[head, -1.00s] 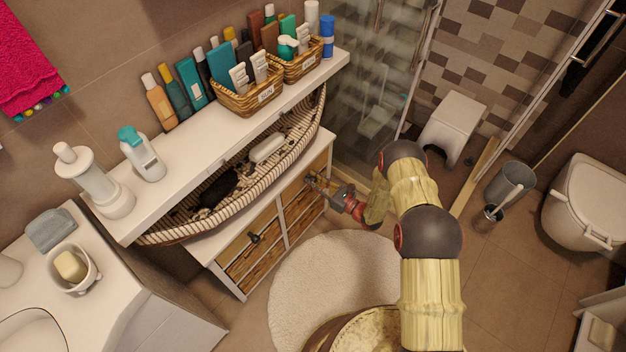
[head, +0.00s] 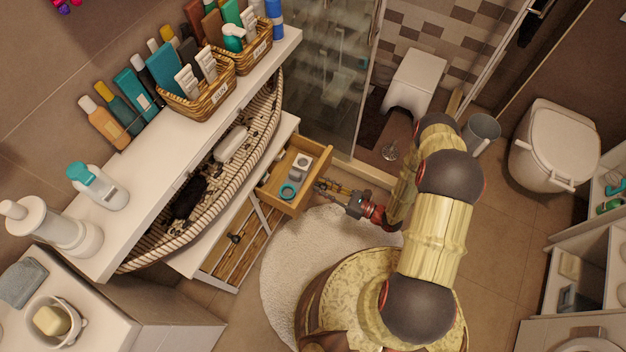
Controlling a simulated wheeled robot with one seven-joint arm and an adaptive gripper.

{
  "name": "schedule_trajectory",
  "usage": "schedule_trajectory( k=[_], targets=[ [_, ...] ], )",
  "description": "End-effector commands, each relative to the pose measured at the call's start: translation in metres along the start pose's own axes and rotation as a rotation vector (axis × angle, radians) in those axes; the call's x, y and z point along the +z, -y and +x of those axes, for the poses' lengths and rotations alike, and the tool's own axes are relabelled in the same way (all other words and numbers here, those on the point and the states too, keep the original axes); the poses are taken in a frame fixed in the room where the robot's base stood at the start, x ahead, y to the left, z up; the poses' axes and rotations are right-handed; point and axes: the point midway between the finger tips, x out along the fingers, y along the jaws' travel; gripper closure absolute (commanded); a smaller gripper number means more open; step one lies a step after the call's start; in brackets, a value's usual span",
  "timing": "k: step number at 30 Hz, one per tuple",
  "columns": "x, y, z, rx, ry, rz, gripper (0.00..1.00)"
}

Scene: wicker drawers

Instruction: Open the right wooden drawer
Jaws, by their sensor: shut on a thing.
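The right wooden drawer (head: 278,172) is pulled well out of the white cabinet (head: 190,262), with its inside showing. A teal ring-shaped item (head: 289,190) and small grey-white items (head: 301,163) lie in it. My gripper (head: 324,187) is at the outer side of the drawer's front, shut on its handle. The handle itself is mostly hidden by the fingers and the drawer front.
A striped basket (head: 265,118) sits above the drawers, under a white shelf with bottles and two wicker baskets (head: 200,103). A round white rug (head: 283,250) lies below. A glass shower panel (head: 335,80) stands behind the drawer. Open floor lies to the right.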

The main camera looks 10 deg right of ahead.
Motion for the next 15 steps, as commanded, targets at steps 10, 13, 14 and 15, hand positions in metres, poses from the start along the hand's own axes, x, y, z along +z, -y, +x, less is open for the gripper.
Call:
schedule_trajectory(
  k=[10,13,14,15],
  targets=[
    [-0.0002,0.0019,-0.0098,-0.002,-0.002,-0.004,1.0],
    [-0.0002,0.002,-0.0097,-0.002,-0.002,-0.004,1.0],
    [-0.0002,0.0021,-0.0096,-0.002,-0.002,-0.004,1.0],
    [-0.0002,0.0021,-0.0096,-0.002,-0.002,-0.004,1.0]
  ],
)
